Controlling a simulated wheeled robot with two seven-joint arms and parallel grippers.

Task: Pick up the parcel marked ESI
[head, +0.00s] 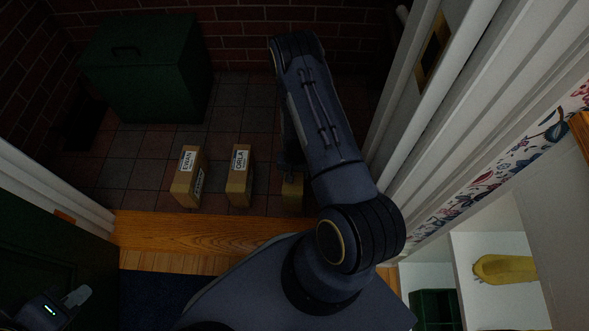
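Three brown parcels stand in a row on the dark tiled floor. The left parcel (188,185) has a white label that seems to read EWAN. The middle parcel (239,187) seems to read ORLA. The third parcel (292,198) is partly covered by my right arm, and no label shows on it; I see no ESI marking. My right arm reaches out over the tiles and bends down at this third parcel. Its gripper (291,167) is mostly hidden, so its grip is unclear. My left gripper (76,297) is at the lower left, away from the parcels; its opening is unclear.
A green lidded box (150,75) stands by the brick wall at the back left. A wooden threshold (180,236) crosses in front of the parcels. A white door frame (425,110) is close right of my arm. A shelf holds a yellow object (503,268) and green crate (436,308).

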